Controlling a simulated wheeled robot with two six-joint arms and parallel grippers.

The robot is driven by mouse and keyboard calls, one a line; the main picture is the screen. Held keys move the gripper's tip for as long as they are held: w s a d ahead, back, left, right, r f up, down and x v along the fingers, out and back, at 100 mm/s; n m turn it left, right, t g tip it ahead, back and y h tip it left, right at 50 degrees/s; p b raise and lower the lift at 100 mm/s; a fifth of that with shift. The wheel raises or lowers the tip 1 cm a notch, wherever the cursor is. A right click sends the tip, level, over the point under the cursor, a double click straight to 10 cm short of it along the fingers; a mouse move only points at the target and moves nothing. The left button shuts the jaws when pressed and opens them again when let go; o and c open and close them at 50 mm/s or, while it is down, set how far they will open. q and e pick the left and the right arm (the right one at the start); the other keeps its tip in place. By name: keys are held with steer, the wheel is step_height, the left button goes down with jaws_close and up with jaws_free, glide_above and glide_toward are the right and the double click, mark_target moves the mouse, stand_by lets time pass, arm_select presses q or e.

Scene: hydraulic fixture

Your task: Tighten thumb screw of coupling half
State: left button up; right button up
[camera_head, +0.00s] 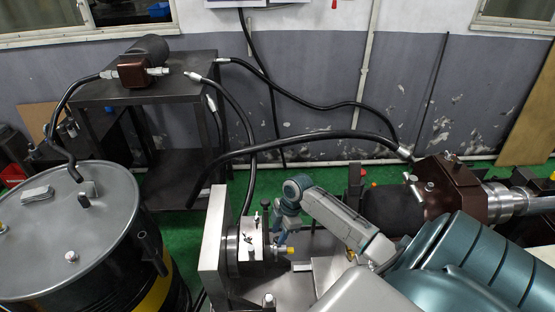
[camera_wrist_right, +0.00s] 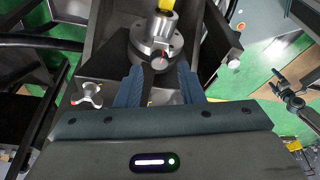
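The wrist view shows a round metal flange (camera_wrist_right: 143,42) with a yellow-tipped nozzle (camera_wrist_right: 163,20). A small round-ended knob (camera_wrist_right: 160,63), perhaps the thumb screw, stands in front of the flange. My right gripper (camera_wrist_right: 161,70) has its blue fingers apart on either side of this knob, with gaps visible. In the head view, my right gripper (camera_head: 288,215) is beside the coupling, partly hidden by its wrist. My left gripper is not in view.
A three-armed metal knob (camera_wrist_right: 90,95) lies left of the fingers. A black hose (camera_head: 300,141) arches behind the fixture to a brown block (camera_head: 447,187) at right. A drum (camera_head: 70,225) stands left. A dark table (camera_head: 150,91) stands behind.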

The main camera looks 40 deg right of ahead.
steer(key=shift+w+f+n, duration=0.1)
steer(key=shift+f+n, duration=0.1)
steer(key=shift+n, duration=0.5)
steer(key=shift+r+g, duration=0.1)
steer(key=shift+g, duration=0.2)
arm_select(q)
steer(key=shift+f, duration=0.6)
arm_select(e)
steer(key=shift+r, duration=0.1)
steer(key=shift+f+b, duration=0.95)
steer(key=shift+f, duration=0.25)
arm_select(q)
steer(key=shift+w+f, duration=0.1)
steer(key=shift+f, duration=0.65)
